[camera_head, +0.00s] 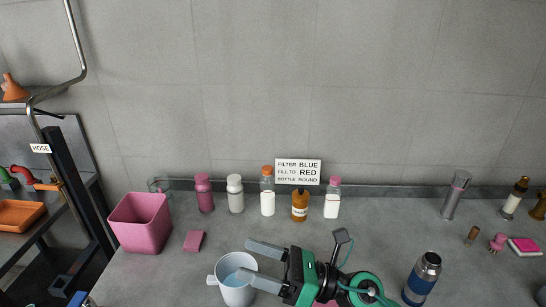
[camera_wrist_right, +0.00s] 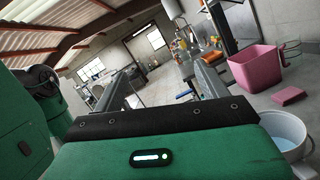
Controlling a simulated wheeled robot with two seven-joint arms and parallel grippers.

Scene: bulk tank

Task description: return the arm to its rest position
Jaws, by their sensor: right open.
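My right gripper (camera_head: 256,263) is over the counter in the head view, its jaws apart and pointing left. In that view its fingers overlap the rim of a white mug-like jug (camera_head: 230,290) with pale blue liquid; I cannot tell whether they touch it. In the right wrist view the two fingers (camera_wrist_right: 163,88) are spread with nothing between them, and the jug (camera_wrist_right: 286,130) is at the right, beside the gripper. My left gripper is not in view.
A pink bin (camera_head: 140,224) and pink sponge (camera_head: 194,241) lie to the left. Several bottles and a sign (camera_head: 298,171) line the wall. A blue-banded flask (camera_head: 422,279) stands right of my arm. An orange tray (camera_head: 20,215) is far left.

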